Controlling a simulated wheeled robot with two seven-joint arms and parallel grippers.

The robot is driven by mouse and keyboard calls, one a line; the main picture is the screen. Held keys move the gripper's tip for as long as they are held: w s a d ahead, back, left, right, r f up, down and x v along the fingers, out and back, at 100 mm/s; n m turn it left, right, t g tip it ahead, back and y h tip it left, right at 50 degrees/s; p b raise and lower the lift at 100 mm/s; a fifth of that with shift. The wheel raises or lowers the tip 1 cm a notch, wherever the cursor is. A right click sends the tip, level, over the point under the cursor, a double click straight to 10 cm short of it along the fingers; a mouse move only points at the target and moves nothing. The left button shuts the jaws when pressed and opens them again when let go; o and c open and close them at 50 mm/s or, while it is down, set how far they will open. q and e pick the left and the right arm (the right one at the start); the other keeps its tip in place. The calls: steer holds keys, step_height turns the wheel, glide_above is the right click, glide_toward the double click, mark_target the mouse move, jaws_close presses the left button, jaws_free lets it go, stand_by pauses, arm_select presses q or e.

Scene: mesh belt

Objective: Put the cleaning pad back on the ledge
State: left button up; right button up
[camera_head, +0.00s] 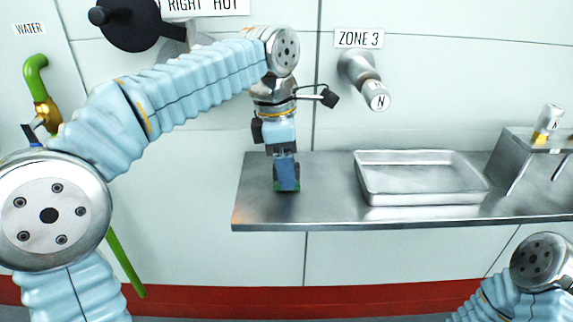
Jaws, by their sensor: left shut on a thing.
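The cleaning pad (287,184) is a small block with a blue upper part and a green edge at the bottom. It is upright at the left end of the steel ledge (330,212). My left gripper (285,156) points down and is shut on the pad from above. The pad's lower edge appears at the ledge's surface; I cannot tell whether it touches. My left arm comes in from the left and hides part of the wall. Of my right arm only a link shows at the lower right; its gripper is out of view.
A shallow metal tray (420,195) stands on the ledge, right of the pad. A metal stand (515,155) with a small bottle (547,125) is at the right end. A knob (372,88) sticks out under the ZONE 3 label. A green hose (126,265) hangs at left.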

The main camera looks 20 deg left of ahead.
arm_select(q)
steer(key=o, duration=1.1)
steer(key=shift+f, duration=0.15)
steer(key=r, duration=0.7)
steer(key=shift+a+r, duration=0.15)
steer(key=shift+a, duration=0.25)
steer(key=shift+s+r, duration=0.1)
steer(key=shift+r, duration=0.05)
